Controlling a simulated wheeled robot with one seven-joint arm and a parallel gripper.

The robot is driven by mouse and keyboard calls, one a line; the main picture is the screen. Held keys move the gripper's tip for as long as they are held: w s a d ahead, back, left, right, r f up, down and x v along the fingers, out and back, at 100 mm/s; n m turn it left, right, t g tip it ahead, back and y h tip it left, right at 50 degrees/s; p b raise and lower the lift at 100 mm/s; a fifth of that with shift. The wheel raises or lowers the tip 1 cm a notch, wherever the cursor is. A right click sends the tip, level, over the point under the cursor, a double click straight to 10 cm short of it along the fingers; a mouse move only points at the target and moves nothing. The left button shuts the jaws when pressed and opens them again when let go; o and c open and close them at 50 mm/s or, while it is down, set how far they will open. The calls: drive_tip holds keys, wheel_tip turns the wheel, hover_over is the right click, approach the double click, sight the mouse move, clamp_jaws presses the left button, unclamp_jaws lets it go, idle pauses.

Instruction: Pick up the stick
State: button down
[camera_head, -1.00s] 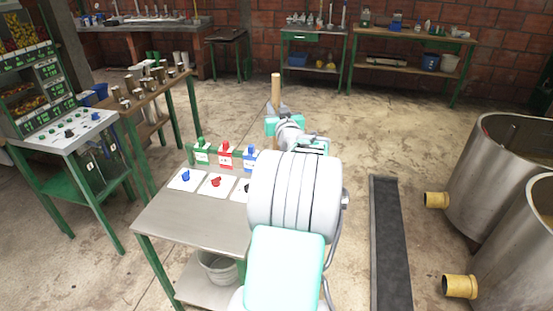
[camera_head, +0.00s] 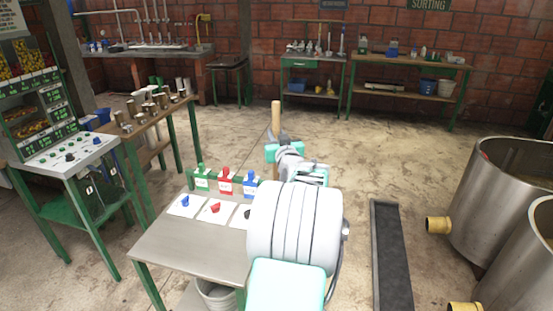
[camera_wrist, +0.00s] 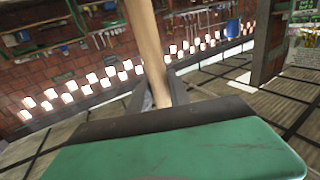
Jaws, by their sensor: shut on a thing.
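The stick (camera_head: 276,117) is a pale wooden rod that stands upright above my gripper (camera_head: 277,138) in the head view. In the wrist view the stick (camera_wrist: 147,45) rises from between the dark fingers of my gripper (camera_wrist: 160,92) and runs out of the top of the picture. My gripper is shut on it. The stick's lower part is hidden behind my arm in the head view.
A metal table (camera_head: 185,246) with green, red and blue bottles (camera_head: 226,182) stands just left of my arm. A dark flat strip (camera_head: 391,254) lies on the floor to the right, with large metal tanks (camera_head: 500,205) beyond. The floor ahead is open.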

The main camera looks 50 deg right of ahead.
wheel_tip(320, 180, up, 18)
drive_tip(key=b, duration=0.1)
hover_over(276, 102)
drive_tip(key=shift+w+d, duration=0.1)
drive_tip(key=shift+d, duration=0.05)
idle(0.5)
